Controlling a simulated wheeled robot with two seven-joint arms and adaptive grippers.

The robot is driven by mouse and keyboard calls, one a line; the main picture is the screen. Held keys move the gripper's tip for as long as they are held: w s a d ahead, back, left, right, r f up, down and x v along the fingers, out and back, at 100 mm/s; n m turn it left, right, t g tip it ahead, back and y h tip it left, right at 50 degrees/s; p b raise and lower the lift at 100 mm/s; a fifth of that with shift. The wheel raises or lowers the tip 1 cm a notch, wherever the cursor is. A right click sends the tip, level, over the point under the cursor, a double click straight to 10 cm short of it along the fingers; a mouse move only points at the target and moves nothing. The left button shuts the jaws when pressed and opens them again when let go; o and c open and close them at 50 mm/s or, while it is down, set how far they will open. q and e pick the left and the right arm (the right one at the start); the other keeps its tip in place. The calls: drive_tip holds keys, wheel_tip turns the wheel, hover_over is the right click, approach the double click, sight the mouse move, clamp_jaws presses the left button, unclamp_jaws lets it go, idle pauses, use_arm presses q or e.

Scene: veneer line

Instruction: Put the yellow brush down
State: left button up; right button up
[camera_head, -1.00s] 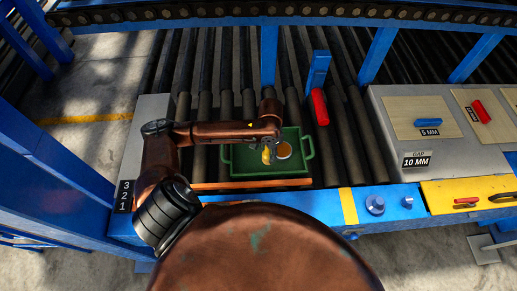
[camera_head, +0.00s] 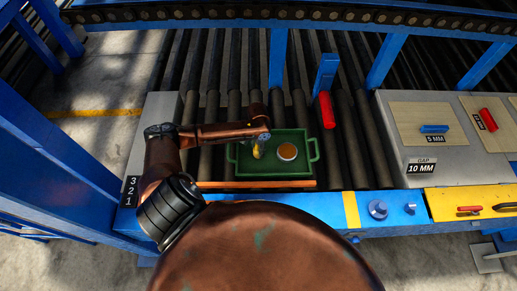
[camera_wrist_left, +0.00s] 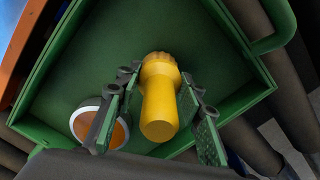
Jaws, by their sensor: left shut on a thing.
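The yellow brush (camera_head: 257,151) is upright in my left gripper (camera_head: 259,139), over the left part of the green tray (camera_head: 275,169). In the left wrist view the brush (camera_wrist_left: 160,105) sits between the two fingers of the gripper (camera_wrist_left: 157,118), which is shut on it. The tray floor (camera_wrist_left: 165,30) shows behind it. I cannot tell whether the brush's lower end touches the tray. A round white-rimmed pot with amber contents (camera_head: 287,151) stands in the tray to the right of the brush; it also shows in the left wrist view (camera_wrist_left: 90,108). My right gripper is not in view.
The tray stands on dark rollers (camera_head: 235,105), behind an orange strip (camera_head: 255,185). A red-handled blue post (camera_head: 326,108) rises behind the tray's right side. A grey panel (camera_head: 398,155) is at right. The tray floor has bare room around the pot.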

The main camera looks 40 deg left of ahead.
use_arm(q)
drive_tip(key=shift+f, duration=0.2)
drive_tip(key=o, duration=1.2)
wheel_tip(320, 180, up, 12)
drive_tip(key=shift+r+b, duration=0.1)
drive_tip(key=shift+b, duration=0.2)
